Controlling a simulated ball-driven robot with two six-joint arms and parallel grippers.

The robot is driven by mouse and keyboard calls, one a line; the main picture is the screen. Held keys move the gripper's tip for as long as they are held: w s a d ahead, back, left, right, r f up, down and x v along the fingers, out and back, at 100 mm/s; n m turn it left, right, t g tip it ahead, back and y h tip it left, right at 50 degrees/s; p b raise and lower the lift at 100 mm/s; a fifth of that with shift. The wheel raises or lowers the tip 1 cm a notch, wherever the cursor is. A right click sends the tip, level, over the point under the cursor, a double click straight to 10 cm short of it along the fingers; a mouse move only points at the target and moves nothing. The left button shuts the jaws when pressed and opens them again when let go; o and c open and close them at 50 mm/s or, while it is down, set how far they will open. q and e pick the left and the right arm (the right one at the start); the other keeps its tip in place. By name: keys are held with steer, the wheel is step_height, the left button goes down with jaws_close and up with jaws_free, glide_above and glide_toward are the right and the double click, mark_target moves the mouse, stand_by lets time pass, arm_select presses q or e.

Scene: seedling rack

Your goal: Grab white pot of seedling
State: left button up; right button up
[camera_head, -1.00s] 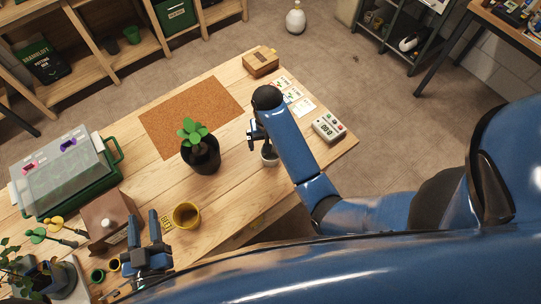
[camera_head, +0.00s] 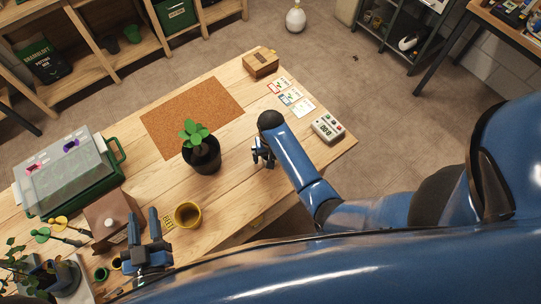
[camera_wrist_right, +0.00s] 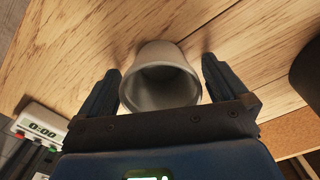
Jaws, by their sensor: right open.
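A white pot (camera_wrist_right: 160,78) stands between the two spread fingers of my right gripper in the right wrist view. It looks empty, and there is a gap on both sides of it. In the head view my right gripper (camera_head: 263,153) is low over the table, right of the dark pot, and hides the white pot. A leafy green seedling (camera_head: 193,132) grows in a dark pot (camera_head: 206,160) in the middle of the table. My left gripper (camera_head: 145,228) is open and empty at the near edge, beside a yellow pot (camera_head: 187,214).
A cork mat (camera_head: 190,115) lies behind the dark pot. Cards (camera_head: 291,97), a timer (camera_head: 327,128) and a cardboard box (camera_head: 261,63) lie on the right side. A green tray with a clear lid (camera_head: 65,178) and a brown box (camera_head: 112,218) stand at the left.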

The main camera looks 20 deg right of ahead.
steer(key=c, duration=1)
steer(key=shift+r, duration=0.15)
